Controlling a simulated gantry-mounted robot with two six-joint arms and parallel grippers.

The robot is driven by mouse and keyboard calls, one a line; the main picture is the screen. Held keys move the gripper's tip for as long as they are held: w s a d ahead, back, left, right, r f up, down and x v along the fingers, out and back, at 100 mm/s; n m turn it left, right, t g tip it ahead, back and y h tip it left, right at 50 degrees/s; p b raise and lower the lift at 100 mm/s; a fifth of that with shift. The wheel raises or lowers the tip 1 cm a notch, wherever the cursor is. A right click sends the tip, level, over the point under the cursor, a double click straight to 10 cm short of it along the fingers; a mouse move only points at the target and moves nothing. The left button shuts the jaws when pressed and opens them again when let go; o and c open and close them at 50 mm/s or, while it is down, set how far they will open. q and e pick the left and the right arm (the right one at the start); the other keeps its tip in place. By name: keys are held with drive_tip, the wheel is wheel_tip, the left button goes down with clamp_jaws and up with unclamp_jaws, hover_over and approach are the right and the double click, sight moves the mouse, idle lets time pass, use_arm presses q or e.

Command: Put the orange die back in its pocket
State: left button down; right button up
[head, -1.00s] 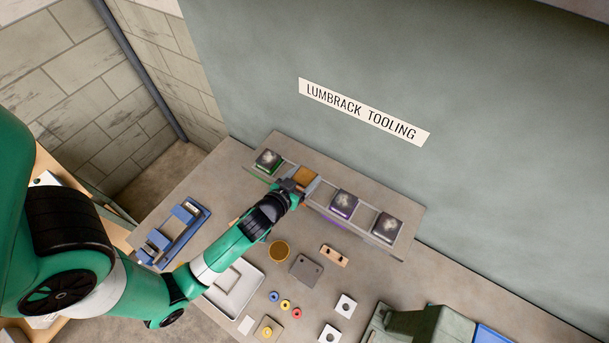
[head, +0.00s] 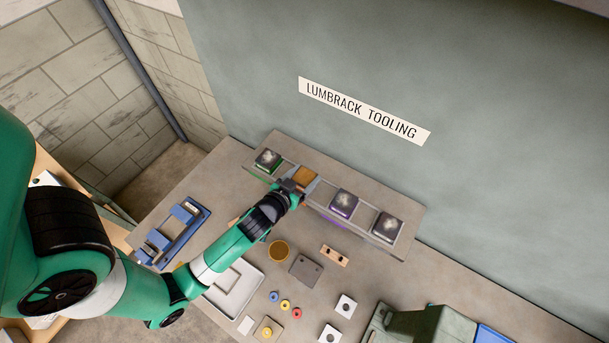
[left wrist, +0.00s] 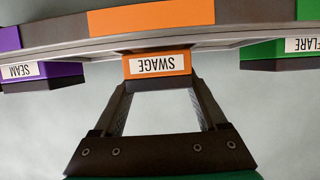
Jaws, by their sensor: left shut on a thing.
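The orange die (left wrist: 157,65), labelled SWAGE, is held between the fingertips of my left gripper (left wrist: 158,78). In the head view my left gripper (head: 297,185) reaches the tool rack (head: 400,246) between the green die and the nearer purple die. The orange-brown top (head: 305,175) there is partly hidden by the gripper. In the left wrist view the die lines up with the rack's orange strip (left wrist: 150,18) and appears close to it. I cannot tell whether it is fully seated. My right gripper is not in view.
The green FLARE die (head: 268,159), a purple die (head: 344,202) and a dark die (head: 388,226) sit in the rack. Below are a blue fixture (head: 173,232), a white tray (head: 234,288), a brass disc (head: 279,251) and a grey plate (head: 306,269). The wall stands behind the rack.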

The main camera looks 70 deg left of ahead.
use_arm(q)
drive_tip(key=shift+f+b, duration=0.25)
drive_tip(key=shift+b, duration=0.05)
idle(0.5)
idle(0.5)
drive_tip(key=shift+c, duration=0.4)
unclamp_jaws()
drive_tip(key=shift+o, duration=0.4)
drive_tip(key=shift+f, duration=0.15)
drive_tip(key=b+v, duration=0.1)
drive_tip(key=v, duration=1)
drive_tip(key=shift+s+r, duration=0.25)
drive_tip(key=shift+d, duration=0.1)
